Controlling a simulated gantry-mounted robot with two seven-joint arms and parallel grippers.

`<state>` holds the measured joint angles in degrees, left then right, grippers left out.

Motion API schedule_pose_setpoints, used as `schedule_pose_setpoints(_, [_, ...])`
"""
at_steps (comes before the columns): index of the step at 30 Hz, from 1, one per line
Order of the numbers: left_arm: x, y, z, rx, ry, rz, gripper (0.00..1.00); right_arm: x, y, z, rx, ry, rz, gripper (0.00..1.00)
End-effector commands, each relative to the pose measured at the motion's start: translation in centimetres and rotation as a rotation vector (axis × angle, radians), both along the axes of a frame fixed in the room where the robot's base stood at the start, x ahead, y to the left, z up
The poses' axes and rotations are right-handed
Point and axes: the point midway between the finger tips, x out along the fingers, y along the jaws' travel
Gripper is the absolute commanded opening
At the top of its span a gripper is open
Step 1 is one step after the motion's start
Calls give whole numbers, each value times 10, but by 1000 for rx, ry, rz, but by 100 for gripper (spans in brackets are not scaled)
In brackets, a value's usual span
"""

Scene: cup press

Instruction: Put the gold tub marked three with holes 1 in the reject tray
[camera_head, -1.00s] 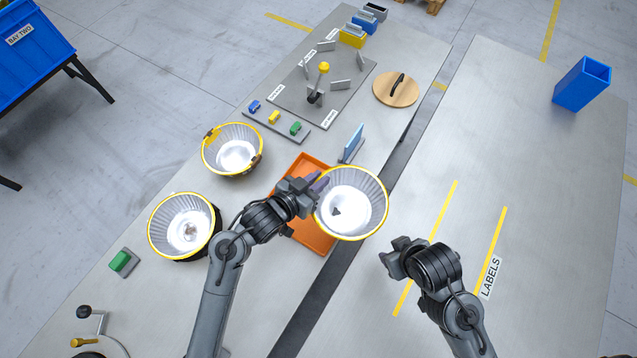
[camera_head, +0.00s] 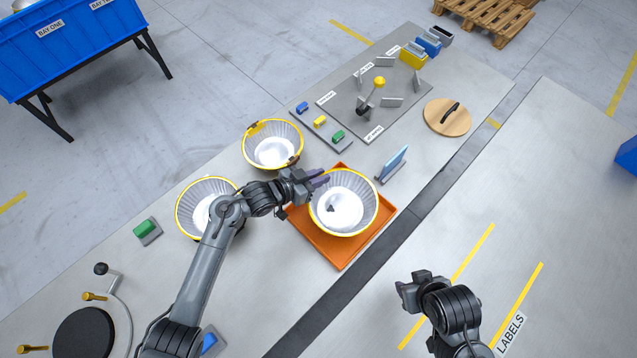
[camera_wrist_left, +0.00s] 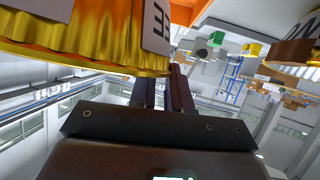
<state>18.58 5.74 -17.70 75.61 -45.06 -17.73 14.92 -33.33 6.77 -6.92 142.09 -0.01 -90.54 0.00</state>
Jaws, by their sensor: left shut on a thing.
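The gold-rimmed tub (camera_head: 345,222) has a ribbed silvery inside with a dark mark on its white floor, perhaps a hole. In the left wrist view its gold fluted wall (camera_wrist_left: 60,35) carries a white label with a dark three-stroke mark. My left gripper (camera_head: 321,179) is shut on the tub's left rim side. The tub is over the orange tray (camera_head: 340,255); whether it touches the tray floor cannot be told. My right gripper (camera_head: 408,290) hangs over the right-hand table, apart from everything; its finger opening is unclear.
Two similar tubs stand behind and left of the tray: one at the back (camera_head: 273,145), one partly behind my left arm (camera_head: 195,208). A blue upright plate (camera_head: 392,163) is close to the tray's right. The right-hand table is mostly clear.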

Motion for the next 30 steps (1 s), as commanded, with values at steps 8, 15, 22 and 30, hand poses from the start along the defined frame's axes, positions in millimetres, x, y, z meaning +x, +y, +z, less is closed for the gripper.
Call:
schedule_pose_setpoints(8, [0,-1,-33,-1,2,1,0,1,-2,-9,-9,-2,6,43])
schedule_pose_setpoints(15, [-1,-1,-39,1,1,0,0,1,-2,-9,-7,-2,3,43])
schedule_pose_setpoints(22, [-1,-1,-38,1,1,0,41,1,-1,-9,-2,-2,-1,43])
schedule_pose_setpoints(30, [-1,0,-38,0,0,0,44,1,0,-8,3,-3,-3,43])
